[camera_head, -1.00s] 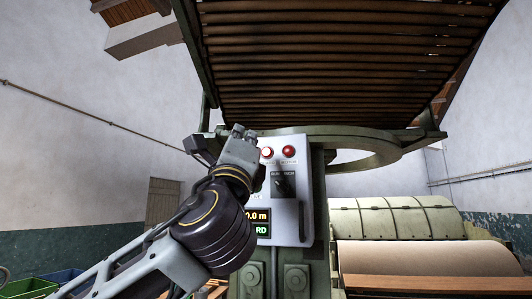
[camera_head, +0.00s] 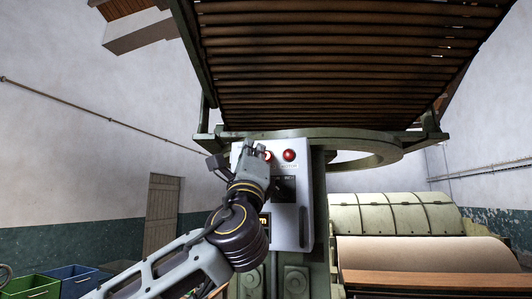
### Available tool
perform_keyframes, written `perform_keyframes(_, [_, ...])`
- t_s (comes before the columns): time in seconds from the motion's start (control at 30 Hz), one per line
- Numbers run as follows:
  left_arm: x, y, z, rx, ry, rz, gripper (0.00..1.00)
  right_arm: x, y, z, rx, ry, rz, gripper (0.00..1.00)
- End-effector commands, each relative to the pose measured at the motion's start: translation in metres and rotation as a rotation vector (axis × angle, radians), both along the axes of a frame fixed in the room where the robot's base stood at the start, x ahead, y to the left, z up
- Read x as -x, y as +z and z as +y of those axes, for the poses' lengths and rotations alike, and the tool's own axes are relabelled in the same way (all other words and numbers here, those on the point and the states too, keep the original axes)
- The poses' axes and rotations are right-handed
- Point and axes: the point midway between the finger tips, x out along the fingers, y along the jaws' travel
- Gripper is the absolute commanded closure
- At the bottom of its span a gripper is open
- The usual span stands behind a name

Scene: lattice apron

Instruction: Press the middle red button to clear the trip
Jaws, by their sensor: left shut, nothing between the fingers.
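A pale grey control panel (camera_head: 307,180) is mounted on the green machine post. One red button (camera_head: 289,155) shows clearly near its top right. Another red button (camera_head: 268,156) sits to its left, partly covered by my gripper. The upper left of the panel is hidden, so I cannot tell whether a further button is there. My left gripper (camera_head: 254,150) is shut and empty, in front of the panel's upper left, right at the edge of the partly covered button. I cannot tell whether it touches it. My right gripper is not in view.
A slatted lattice apron (camera_head: 340,65) hangs overhead above a green ring frame (camera_head: 365,160). A roller with pale covers (camera_head: 395,213) stands right. Green (camera_head: 30,287) and blue bins are at lower left.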

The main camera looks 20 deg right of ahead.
Motion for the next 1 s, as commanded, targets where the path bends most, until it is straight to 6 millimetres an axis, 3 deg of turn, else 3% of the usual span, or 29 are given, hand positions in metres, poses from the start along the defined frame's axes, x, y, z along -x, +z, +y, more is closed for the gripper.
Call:
perform_keyframes(0.3, [-0.016, -0.001, -0.012, -0.001, -0.002, 0.002, 1.00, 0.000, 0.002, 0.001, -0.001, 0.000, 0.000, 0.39])
perform_keyframes(1.0, [-0.018, -0.001, -0.013, 0.000, -0.001, 0.000, 1.00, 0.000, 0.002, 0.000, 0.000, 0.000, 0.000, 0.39])
